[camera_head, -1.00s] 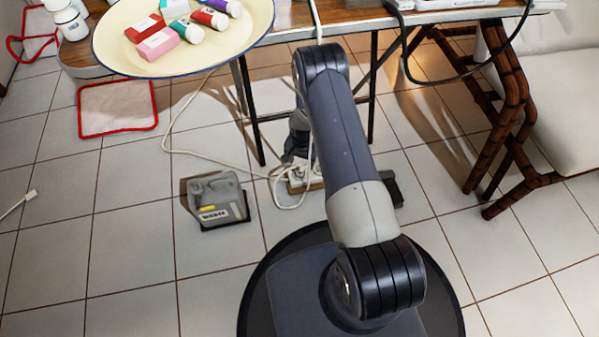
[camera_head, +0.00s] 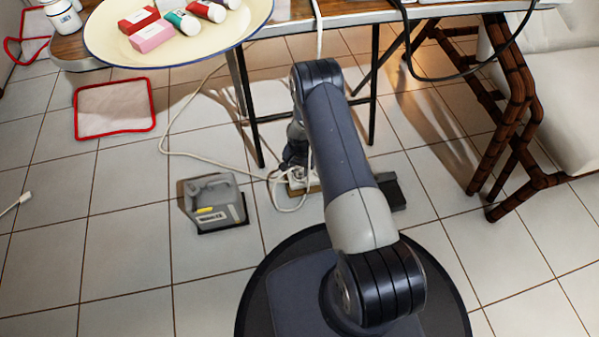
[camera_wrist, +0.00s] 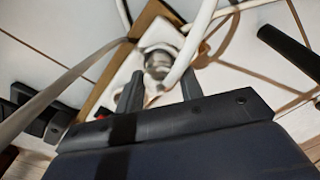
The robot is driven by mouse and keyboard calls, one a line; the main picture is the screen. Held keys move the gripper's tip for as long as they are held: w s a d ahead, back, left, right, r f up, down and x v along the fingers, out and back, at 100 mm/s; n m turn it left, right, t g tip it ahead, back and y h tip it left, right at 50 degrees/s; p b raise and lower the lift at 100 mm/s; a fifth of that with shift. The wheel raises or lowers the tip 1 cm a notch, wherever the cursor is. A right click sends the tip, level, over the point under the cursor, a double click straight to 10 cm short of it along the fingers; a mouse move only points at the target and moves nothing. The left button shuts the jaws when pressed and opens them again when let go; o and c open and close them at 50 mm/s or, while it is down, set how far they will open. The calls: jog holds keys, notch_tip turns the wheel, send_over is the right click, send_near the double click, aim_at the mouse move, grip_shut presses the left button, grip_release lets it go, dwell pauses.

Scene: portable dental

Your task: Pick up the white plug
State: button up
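A white plug (camera_head: 25,197) on a white cable lies on the floor tiles at the far left in the head view. A white power strip (camera_head: 297,177) lies on the floor below the table, partly hidden by my arm. In the wrist view the power strip (camera_wrist: 150,98) is close ahead, with a round grey socket or plug face (camera_wrist: 158,63); I cannot tell which. My gripper (camera_wrist: 162,80) is open, its two dark fingers apart over the strip, with nothing visibly held. In the head view my gripper is mostly hidden behind my arm.
White cables (camera_head: 190,154) loop over the floor to the strip, and a thick one (camera_wrist: 203,35) crosses close to my fingers. A grey device (camera_head: 214,203) sits left of the strip. Table legs (camera_head: 248,110) stand behind, and a wooden chair (camera_head: 515,110) stands at right.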

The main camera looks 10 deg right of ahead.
aim_at(300, 168)
jog(key=c, duration=0.6)
notch_tip(300, 168, up, 10)
jog(key=p, duration=0.4)
